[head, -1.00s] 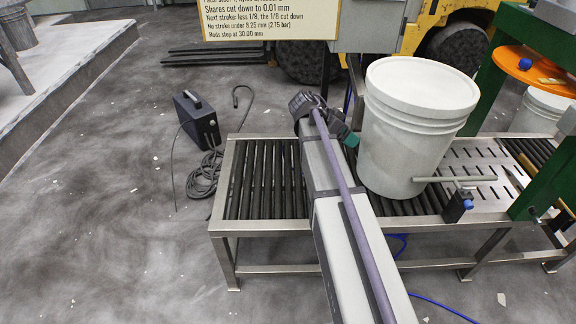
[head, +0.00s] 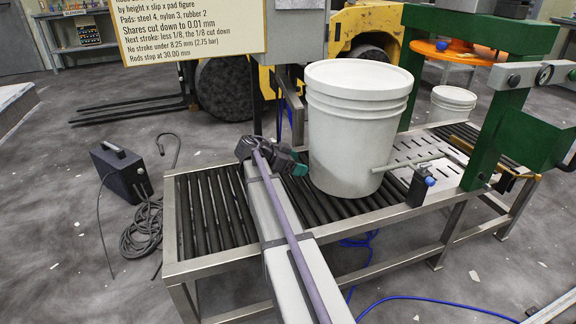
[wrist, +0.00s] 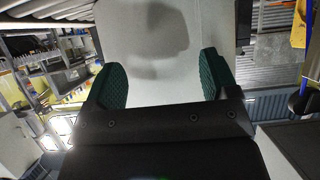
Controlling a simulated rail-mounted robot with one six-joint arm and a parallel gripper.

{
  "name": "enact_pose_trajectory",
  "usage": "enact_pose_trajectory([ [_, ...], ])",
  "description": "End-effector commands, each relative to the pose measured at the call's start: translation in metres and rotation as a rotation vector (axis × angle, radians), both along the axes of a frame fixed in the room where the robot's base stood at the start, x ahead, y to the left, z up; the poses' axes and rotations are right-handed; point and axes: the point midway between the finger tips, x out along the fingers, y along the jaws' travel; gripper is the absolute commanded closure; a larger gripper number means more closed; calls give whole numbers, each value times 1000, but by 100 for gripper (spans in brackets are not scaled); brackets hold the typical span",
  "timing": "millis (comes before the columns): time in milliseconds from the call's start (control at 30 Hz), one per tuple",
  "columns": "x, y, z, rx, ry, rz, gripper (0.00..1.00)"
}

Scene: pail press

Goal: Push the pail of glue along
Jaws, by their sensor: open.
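The white lidded pail (head: 352,145) stands upright on the roller conveyor (head: 205,210), beside the slotted metal plate. My gripper (head: 297,168) is low at the pail's left side, its green-padded fingertips close to the wall. In the wrist view the green pads of my gripper (wrist: 163,80) are spread apart with nothing held between them. The pail's pale wall (wrist: 150,25) fills the view just beyond, with a dark shadow on it. I cannot tell whether the fingertips touch the wall.
A metal rod (head: 415,162) with a blue-knobbed bracket (head: 421,186) reaches across at the pail's front right. A green press frame (head: 485,135) stands to the right, with another white pail (head: 452,105) beyond. A dark case (head: 122,172) with cables sits on the floor at left.

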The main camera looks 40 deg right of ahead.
Motion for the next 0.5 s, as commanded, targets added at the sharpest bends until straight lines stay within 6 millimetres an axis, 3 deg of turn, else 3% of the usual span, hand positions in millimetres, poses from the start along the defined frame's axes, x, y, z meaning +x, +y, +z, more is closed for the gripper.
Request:
enact_pose_trajectory([
  [500, -5, -14, 3, 1, 0, 0, 20],
])
